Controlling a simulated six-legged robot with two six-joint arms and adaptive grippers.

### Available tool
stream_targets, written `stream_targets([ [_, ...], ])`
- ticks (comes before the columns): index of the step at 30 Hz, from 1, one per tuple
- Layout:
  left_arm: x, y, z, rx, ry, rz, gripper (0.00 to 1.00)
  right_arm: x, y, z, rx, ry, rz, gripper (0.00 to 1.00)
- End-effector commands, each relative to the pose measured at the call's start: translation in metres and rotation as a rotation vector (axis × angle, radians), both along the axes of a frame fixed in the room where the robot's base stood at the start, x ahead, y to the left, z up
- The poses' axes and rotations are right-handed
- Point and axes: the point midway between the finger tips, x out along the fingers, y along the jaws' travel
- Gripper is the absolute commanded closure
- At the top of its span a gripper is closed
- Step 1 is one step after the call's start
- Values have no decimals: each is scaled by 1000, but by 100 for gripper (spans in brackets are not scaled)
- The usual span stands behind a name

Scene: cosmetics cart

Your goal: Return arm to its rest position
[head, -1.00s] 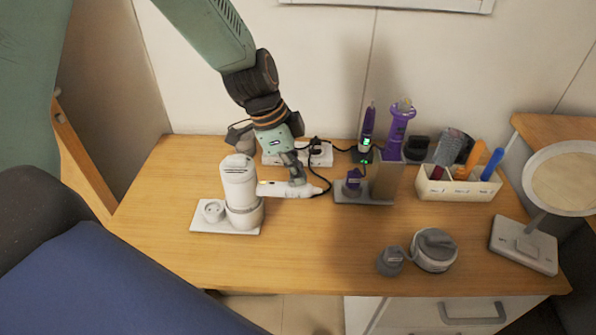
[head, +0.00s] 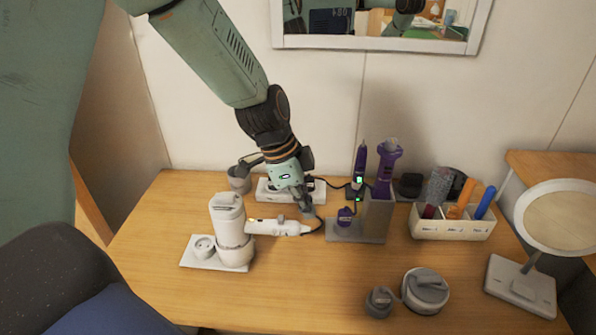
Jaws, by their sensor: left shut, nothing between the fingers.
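My left arm comes in from the upper left over the wooden table. Its gripper (head: 305,207) is shut and empty, pointing down at the right end of a white wand-like appliance (head: 277,227) with a dark cord. The fingertips are close to the appliance; I cannot tell whether they touch it. My right gripper does not show.
A white bottle set (head: 230,230) stands left of the gripper. Further right are an organizer (head: 452,229), round jar (head: 425,290) and mirror (head: 522,285).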

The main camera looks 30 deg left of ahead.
Motion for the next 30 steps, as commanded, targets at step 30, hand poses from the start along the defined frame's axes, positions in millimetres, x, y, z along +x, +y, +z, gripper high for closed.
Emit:
stream_targets([
  [30,-15,25,80,0,0,0,100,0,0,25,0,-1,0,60],
])
